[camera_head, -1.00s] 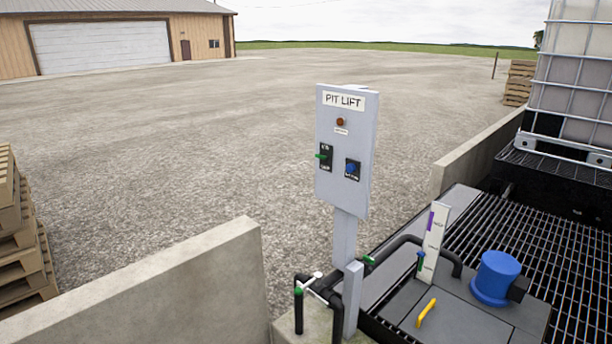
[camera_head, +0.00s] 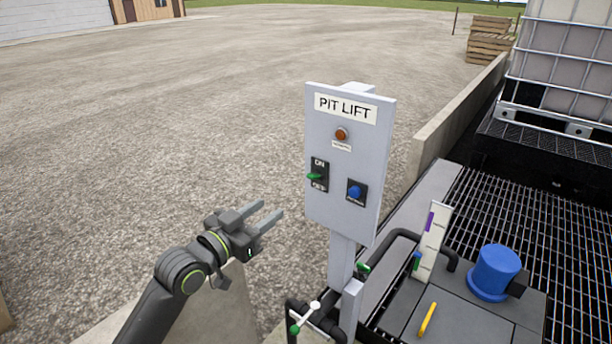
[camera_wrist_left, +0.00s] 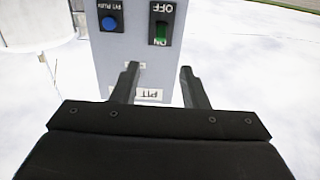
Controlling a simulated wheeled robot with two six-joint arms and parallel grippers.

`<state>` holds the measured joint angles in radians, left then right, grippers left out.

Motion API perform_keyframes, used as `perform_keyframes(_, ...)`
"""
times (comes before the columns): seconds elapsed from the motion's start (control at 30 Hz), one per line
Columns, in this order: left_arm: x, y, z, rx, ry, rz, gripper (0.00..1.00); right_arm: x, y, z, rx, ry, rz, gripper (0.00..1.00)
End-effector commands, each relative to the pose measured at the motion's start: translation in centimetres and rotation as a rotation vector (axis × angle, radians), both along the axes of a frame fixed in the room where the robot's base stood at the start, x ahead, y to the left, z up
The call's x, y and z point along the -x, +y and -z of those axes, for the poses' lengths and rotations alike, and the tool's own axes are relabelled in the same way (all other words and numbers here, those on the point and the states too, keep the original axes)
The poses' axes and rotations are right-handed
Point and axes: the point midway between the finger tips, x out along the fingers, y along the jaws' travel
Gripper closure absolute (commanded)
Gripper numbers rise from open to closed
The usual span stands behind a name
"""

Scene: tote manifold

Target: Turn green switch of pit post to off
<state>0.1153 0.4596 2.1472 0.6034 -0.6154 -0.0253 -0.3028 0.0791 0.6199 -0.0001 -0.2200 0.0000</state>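The grey pit post panel (camera_head: 350,150), labelled PIT LIFT, stands upright in the middle of the head view. The green switch (camera_head: 314,177) is on its left side, on a black plate between the words ON and OFF; its lever looks roughly level there. The left wrist view shows the panel upside down, with the green switch (camera_wrist_left: 161,32) beyond the fingers. My left gripper (camera_head: 268,217) is open and empty, to the left of and below the switch, apart from the panel. Its fingers (camera_wrist_left: 158,82) also show spread in the wrist view. My right gripper is not in view.
A blue knob (camera_head: 355,191) sits right of the switch, and an orange lamp (camera_head: 341,134) above it. A concrete wall (camera_head: 222,312) is behind my left arm. Gravel left of the panel is clear.

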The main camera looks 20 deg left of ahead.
Motion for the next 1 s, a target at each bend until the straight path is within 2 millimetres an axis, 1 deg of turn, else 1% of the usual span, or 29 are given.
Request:
perform_keyframes(0.07, -1.5, -0.6, -0.3, 0.007, 0.001, 0.001, 0.60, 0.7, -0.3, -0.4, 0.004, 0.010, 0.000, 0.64)
perform_keyframes(0.17, -3.4, -1.3, -0.3, 0.007, 0.001, 0.001, 0.60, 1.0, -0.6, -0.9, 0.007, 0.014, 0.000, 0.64)
perform_keyframes(0.27, -5.1, -1.9, -0.3, 0.004, 0.001, 0.000, 0.60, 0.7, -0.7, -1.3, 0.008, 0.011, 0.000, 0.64)
perform_keyframes(0.47, -8.4, -3.1, -0.3, 0.003, 0.002, 0.001, 0.60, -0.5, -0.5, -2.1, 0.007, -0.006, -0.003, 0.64)
perform_keyframes(0.6, -10.5, -3.8, -0.2, 0.002, 0.003, 0.000, 0.60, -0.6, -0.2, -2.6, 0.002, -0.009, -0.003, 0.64)
perform_keyframes(0.8, -12.9, -4.7, -0.1, 0.002, 0.003, 0.001, 0.60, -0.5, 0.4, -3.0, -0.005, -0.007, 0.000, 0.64)
perform_keyframes(1.0, -14.2, -5.2, 0.0, 0.001, 0.001, 0.000, 0.60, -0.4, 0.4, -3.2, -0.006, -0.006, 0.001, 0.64)
